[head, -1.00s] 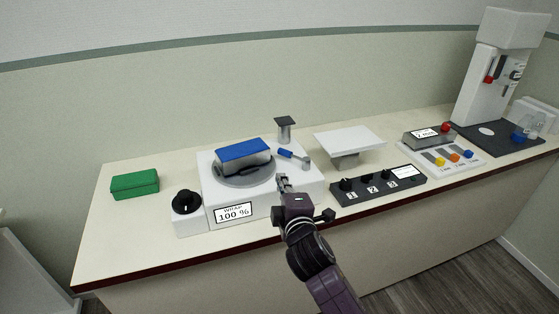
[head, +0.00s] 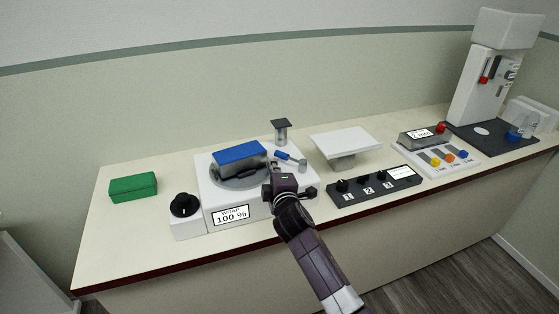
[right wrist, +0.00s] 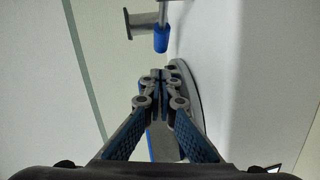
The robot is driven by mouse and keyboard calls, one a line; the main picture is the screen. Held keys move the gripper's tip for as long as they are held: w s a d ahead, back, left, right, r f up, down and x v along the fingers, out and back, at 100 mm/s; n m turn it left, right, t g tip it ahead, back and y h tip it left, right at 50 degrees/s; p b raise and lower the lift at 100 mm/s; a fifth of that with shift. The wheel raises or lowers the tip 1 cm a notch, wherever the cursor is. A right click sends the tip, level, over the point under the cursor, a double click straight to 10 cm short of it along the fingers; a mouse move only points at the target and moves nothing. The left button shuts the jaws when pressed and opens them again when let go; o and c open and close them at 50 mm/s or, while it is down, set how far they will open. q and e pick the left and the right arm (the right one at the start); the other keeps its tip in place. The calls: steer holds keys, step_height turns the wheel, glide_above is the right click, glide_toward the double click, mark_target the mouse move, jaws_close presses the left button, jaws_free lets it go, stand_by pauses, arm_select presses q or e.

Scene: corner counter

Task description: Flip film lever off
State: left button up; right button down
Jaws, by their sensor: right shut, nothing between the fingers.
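The film lever has a blue handle (head: 282,155) and a grey arm, and sits at the right rear of the white wrapping machine (head: 224,202). Its blue handle also shows near the top of the right wrist view (right wrist: 161,39). My right gripper (head: 274,167) is over the right part of the machine, near the turntable edge and in front of the lever. Its fingers (right wrist: 160,76) are shut and empty, with a visible gap between the tips and the blue handle. My left gripper is not in view.
A blue-topped block (head: 240,153) lies on the round turntable (head: 226,182), close to my gripper. A dark-topped post (head: 281,132) stands behind the lever. A black knob box (head: 186,206), a green block (head: 133,187) and a black panel (head: 376,188) flank the machine.

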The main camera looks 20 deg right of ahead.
mark_target(277, 156)
steer(key=shift+w+d+f+p, duration=0.2)
steer(key=shift+w+d, duration=0.4)
steer(key=shift+d, duration=0.2)
steer(key=shift+w+d+f+p, duration=0.2)
steer(key=shift+w+d, duration=0.35)
steer(key=shift+d, duration=0.2)
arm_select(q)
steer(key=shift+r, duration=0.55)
